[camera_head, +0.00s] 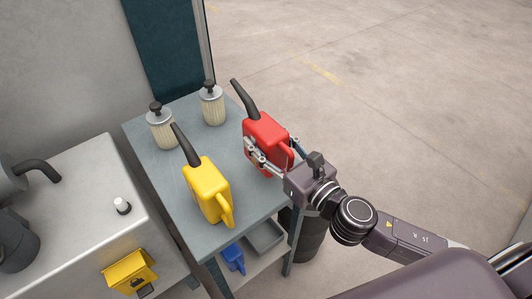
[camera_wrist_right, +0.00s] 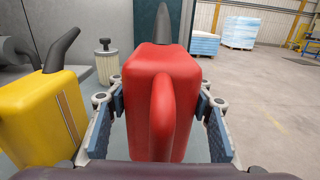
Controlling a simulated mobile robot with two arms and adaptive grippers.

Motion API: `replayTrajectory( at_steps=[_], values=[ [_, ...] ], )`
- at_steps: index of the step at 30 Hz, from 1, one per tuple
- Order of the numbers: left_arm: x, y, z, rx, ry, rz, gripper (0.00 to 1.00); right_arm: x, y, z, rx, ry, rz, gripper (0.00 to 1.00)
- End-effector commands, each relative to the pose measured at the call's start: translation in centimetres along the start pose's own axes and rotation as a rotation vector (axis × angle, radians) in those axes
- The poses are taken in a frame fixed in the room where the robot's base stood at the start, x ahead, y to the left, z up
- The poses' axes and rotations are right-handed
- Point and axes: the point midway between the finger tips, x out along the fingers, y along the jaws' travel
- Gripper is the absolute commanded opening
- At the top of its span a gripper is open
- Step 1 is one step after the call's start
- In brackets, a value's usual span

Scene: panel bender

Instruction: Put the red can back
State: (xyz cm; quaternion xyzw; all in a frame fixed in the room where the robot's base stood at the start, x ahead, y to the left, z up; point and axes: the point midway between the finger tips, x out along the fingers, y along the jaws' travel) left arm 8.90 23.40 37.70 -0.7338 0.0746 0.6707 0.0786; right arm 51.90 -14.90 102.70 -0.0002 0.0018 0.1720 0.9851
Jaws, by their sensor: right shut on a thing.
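The red can (camera_head: 266,133), with a black spout, is upright at the right edge of the grey-blue table (camera_head: 163,187) in the head view. My right gripper (camera_head: 272,156) is shut on the red can from its handle side, one finger on each side. In the right wrist view the red can (camera_wrist_right: 163,95) fills the middle between the blue finger pads (camera_wrist_right: 163,120). I cannot tell whether the can's base touches the table. My left gripper is not in view.
A yellow can (camera_head: 206,187) stands left of the red can on the table. Two filter cartridges (camera_head: 162,128) (camera_head: 212,105) stand at the back. A lower shelf holds a blue item (camera_head: 233,258) and a grey tray (camera_head: 265,236). Open floor (camera_head: 400,110) lies to the right.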

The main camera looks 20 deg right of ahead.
Motion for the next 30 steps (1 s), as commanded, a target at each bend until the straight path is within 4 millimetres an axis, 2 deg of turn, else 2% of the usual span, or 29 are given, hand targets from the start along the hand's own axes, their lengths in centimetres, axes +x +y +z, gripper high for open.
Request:
replayTrajectory(
  at_steps=[3,7,20,21,26,30],
  values=[
    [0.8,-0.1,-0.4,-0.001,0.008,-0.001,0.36,0.0,0.0,-2.0,0.002,0.002,-0.002,0.09],
    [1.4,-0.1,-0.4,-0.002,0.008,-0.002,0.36,0.0,0.0,-3.7,0.002,0.000,-0.002,0.09],
    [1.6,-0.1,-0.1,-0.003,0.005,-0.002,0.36,0.0,0.0,-4.3,0.000,-0.001,0.000,0.09],
    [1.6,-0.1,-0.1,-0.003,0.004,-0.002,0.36,0.0,0.0,-4.5,0.000,0.002,-0.001,0.48],
    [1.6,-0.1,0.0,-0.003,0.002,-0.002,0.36,0.0,0.0,-4.4,0.000,0.003,-0.001,0.65],
    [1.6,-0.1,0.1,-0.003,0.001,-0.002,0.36,0.0,0.0,-4.4,0.000,0.003,-0.001,0.65]
  ],
)
